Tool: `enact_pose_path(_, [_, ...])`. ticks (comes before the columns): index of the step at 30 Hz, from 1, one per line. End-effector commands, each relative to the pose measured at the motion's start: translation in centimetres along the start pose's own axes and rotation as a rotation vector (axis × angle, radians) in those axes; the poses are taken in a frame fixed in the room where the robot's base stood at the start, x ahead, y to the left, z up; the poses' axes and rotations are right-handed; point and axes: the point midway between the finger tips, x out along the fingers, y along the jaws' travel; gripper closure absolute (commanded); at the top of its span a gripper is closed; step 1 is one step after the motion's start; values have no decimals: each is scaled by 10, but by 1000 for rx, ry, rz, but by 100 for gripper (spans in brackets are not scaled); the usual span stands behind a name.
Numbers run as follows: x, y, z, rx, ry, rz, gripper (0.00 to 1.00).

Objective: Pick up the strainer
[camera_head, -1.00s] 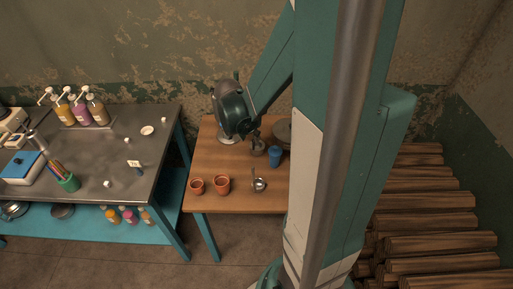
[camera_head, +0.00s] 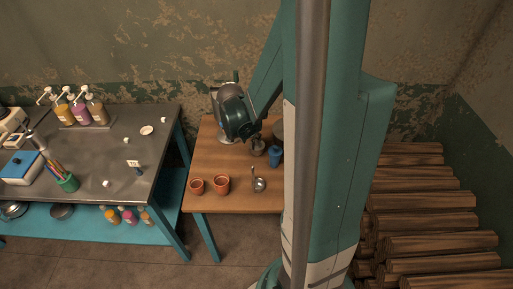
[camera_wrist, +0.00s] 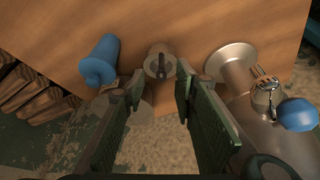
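A small metal bowl-shaped utensil with a handle (camera_head: 259,185), which looks like the strainer, lies near the front of the wooden table (camera_head: 228,205). It is too small to make out a mesh. My gripper (camera_wrist: 160,88) is over the back of the table, beyond that utensil and apart from it. Its two fingers are spread with nothing between them. In the wrist view a small metal vessel (camera_wrist: 160,60) shows just past the fingertips, and the front utensil cannot be made out.
Two terracotta cups (camera_head: 197,186) (camera_head: 222,184) stand at the table's front left. A blue cup (camera_head: 275,157) stands near my gripper; a flared metal object (camera_wrist: 232,62) is right in the wrist view. My arm hides the table's right side. A steel table (camera_head: 90,165) stands left.

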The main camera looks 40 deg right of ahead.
Motion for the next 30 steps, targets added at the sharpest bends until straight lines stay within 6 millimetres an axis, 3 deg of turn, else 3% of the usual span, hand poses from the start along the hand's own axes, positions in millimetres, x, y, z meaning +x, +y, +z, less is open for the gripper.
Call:
enact_pose_path(15, [42,-2,1,0,0,0,72])
enact_pose_path(30, [46,-2,1,0,0,0,72])
